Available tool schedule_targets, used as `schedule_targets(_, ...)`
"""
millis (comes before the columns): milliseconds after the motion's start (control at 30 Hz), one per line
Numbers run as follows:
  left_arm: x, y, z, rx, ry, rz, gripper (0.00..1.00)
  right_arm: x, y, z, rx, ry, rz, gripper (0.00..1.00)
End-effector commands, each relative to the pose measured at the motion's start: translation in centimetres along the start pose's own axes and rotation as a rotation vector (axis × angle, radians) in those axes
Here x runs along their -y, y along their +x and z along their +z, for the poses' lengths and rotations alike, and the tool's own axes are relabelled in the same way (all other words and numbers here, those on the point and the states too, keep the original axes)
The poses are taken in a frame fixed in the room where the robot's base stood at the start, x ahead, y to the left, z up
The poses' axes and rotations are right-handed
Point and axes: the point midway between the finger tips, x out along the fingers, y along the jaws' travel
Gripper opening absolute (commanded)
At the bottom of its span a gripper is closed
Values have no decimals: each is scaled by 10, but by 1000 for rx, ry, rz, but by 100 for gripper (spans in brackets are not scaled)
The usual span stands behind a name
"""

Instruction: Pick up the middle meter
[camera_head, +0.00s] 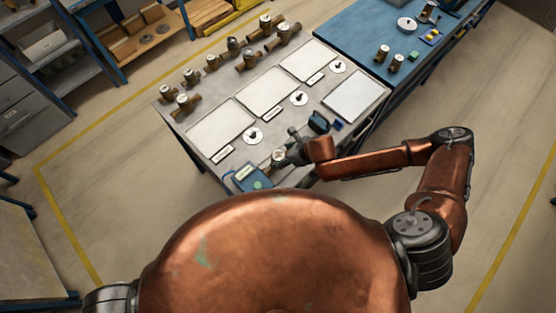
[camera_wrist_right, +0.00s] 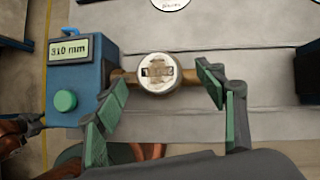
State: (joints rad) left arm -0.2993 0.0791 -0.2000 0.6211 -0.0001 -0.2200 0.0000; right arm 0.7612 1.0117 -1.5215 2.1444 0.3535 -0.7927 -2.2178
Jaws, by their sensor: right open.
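A meter with a round white face and brass pipe ends (camera_wrist_right: 157,72) sits between the fingers of my right gripper (camera_wrist_right: 163,84) in the right wrist view. The green-padded fingers are open, one on each side of its brass body; contact is not clear. In the head view this meter (camera_head: 278,156) is small and partly hidden at the bench's near edge, beside my right gripper (camera_head: 290,153). Several other brass meters (camera_head: 213,63) stand along the bench's far edge. I cannot tell for sure which one is the middle meter. My left gripper is not in view.
A blue box reading "310 mm" (camera_wrist_right: 68,70) with a green button is left of the meter; a dark blue block (camera_head: 319,122) is to the right. White panels (camera_head: 268,92) and white discs (camera_head: 298,98) lie on the grey bench. A blue table (camera_head: 350,40) adjoins it.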

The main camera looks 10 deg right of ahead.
Motion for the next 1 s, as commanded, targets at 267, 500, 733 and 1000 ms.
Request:
schedule_targets(267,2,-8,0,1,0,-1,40,-2,31,1,1,1,1,64)
schedule_targets(500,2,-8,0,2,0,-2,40,-2,32,1,1,1,0,64)
schedule_targets(733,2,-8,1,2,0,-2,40,-2,32,1,1,1,0,48)
schedule_targets(1000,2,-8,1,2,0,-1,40,-2,32,1,1,1,0,29)
